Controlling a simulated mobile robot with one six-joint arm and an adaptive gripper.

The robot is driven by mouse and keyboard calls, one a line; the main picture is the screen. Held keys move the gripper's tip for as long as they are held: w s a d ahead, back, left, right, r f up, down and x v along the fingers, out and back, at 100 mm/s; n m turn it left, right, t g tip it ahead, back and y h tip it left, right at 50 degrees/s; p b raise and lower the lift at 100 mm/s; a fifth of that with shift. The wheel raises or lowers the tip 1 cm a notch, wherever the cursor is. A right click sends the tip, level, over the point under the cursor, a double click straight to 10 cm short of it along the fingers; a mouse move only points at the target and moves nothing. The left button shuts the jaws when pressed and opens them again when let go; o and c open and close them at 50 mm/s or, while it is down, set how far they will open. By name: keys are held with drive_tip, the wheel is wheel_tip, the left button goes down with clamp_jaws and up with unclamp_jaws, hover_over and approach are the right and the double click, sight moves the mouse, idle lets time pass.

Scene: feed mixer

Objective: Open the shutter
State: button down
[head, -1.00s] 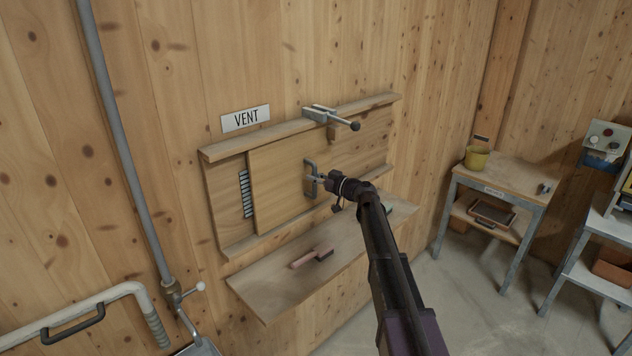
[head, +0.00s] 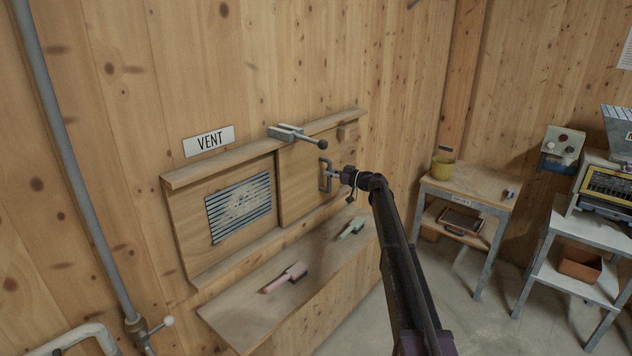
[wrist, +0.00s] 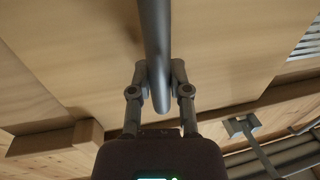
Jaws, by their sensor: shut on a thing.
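The shutter (head: 300,190) is a flat wooden panel between an upper and a lower wooden rail on the wall. It stands at the right part of the frame, and the slatted vent (head: 238,207) shows uncovered to its left. A grey metal handle (head: 325,174) is fixed on the shutter; it also shows as a bar in the wrist view (wrist: 154,50). My gripper (head: 337,175) is at the handle, and in the wrist view its two fingers (wrist: 159,80) are closed on either side of the bar. A metal latch with a ball-ended lever (head: 300,136) sits on the upper rail.
A shelf (head: 235,305) below holds a pink-handled brush (head: 287,277) and a green-handled one (head: 350,228). A small table (head: 480,185) with a yellow bucket (head: 443,166) stands to the right.

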sight(324, 167)
drive_tip(key=shift+w+d, duration=1.1)
drive_tip(key=shift+w, duration=0.15)
drive_tip(key=c, duration=0.6)
unclamp_jaws()
drive_tip(key=shift+d, duration=0.1)
drive_tip(key=v, duration=1.1)
drive_tip(key=shift+s+d+f, duration=0.1)
drive_tip(key=shift+s+d, duration=0.05)
drive_tip(key=shift+d, duration=0.2)
